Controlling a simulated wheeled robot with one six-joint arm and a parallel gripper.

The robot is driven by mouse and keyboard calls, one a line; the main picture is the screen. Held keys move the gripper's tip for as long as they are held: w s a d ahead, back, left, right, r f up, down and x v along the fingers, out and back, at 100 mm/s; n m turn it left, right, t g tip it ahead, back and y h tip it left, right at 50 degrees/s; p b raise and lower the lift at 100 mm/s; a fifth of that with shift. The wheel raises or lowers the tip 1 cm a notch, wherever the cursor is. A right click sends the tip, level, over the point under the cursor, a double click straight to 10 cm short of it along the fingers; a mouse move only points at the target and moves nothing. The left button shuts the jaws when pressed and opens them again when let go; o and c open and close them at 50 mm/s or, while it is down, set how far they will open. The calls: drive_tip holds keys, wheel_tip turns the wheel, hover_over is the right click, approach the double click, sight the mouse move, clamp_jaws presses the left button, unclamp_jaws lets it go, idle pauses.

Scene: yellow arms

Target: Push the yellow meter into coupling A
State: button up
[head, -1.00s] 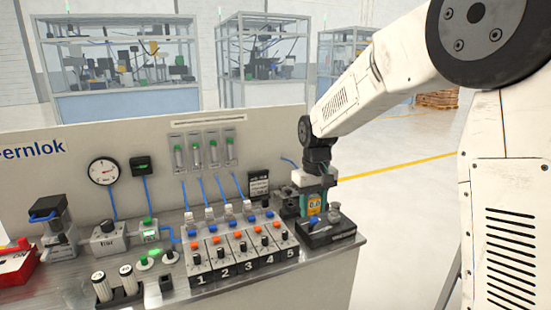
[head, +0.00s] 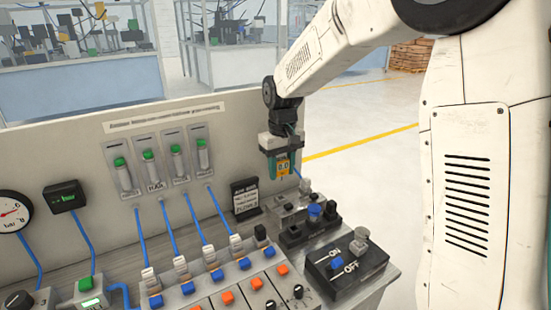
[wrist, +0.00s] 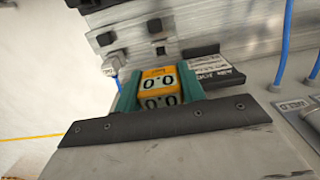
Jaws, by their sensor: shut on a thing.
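The yellow meter (head: 283,169), its display reading 0.0, is held upright between the teal fingers of my gripper (head: 283,160). It hangs above the back right part of the bench, apart from the fittings below it. In the wrist view the meter (wrist: 158,85) sits between both teal fingers of my gripper (wrist: 160,95), its face and top showing. A metal block with a grey fitting (wrist: 115,62) and a black fitting (wrist: 155,27) lies beyond it. I cannot read which fitting is coupling A.
A black sign (head: 245,197) stands left of the meter. A black ON/OFF box (head: 346,267) is at the front right. A blue-topped fitting (head: 314,212) stands below the meter. Numbered valve blocks (head: 228,297) and blue hoses (head: 170,228) lie left.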

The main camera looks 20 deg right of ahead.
drive_tip(key=shift+w+a+f, duration=0.1)
drive_tip(key=shift+a+f, duration=0.05)
drive_tip(key=shift+f, duration=0.3)
wheel_tip(320, 180, down, 3)
drive_tip(key=shift+f, duration=0.85)
drive_tip(key=shift+s, duration=0.25)
drive_tip(key=shift+f, duration=1.05)
idle(0.3)
drive_tip(key=o, duration=1.1)
drive_tip(key=shift+c, duration=0.2)
